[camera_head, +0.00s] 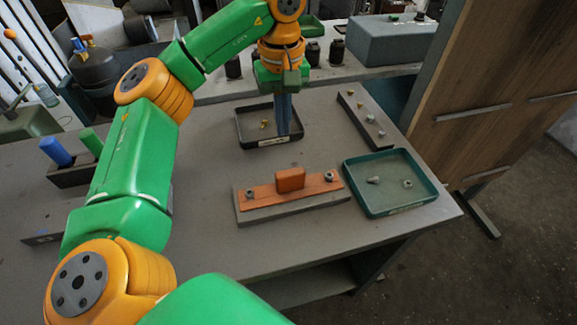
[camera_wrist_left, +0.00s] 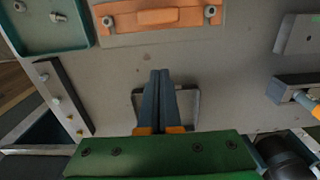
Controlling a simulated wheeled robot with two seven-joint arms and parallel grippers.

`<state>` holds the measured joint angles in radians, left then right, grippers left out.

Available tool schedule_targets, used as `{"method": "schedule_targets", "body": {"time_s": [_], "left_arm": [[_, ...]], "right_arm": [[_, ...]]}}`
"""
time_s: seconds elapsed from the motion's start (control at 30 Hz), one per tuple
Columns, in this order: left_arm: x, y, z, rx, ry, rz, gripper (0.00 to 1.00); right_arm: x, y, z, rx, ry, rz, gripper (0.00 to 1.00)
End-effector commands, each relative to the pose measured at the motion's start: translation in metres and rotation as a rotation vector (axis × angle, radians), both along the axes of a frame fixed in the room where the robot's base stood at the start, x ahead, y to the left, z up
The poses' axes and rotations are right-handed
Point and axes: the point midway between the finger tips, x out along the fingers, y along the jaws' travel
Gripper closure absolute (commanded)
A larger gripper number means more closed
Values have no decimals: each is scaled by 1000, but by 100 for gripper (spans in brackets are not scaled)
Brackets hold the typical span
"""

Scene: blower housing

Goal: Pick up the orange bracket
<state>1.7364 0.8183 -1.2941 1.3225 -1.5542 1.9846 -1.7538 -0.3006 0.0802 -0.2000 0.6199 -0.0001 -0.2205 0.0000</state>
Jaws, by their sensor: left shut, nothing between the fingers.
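The orange bracket (camera_head: 262,197) is a flat strip with a raised block in its middle. It lies on a grey base block (camera_head: 300,209) near the front of the table, with a nut or bolt head at each end. It also shows at the top of the left wrist view (camera_wrist_left: 125,22). My left gripper (camera_head: 284,131) points down over the small black tray, behind the bracket and apart from it. Its fingers are together and empty; they show in the left wrist view (camera_wrist_left: 160,75), hiding part of the tray. My right gripper is not in view.
The black tray (camera_head: 240,130) holds a small brass-coloured part. A green tray (camera_head: 372,207) with two small parts lies right of the bracket. A dark strip with several fasteners (camera_head: 350,105) lies behind it. Blue and green handles (camera_head: 55,151) stand at left.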

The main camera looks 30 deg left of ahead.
Motion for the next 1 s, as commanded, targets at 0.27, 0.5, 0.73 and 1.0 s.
{"method": "schedule_targets", "body": {"time_s": [0.27, 0.5, 0.73, 1.0], "left_arm": [[-1, 0, -61, 1, 4, 1, 100], [-17, -20, -73, 1, -1, -4, 100], [-26, -30, -76, -1, -1, 1, 100], [-26, -30, -77, -1, -1, 1, 100]], "right_arm": [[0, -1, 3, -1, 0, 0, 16], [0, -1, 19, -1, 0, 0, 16], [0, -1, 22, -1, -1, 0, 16], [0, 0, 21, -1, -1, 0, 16]]}}
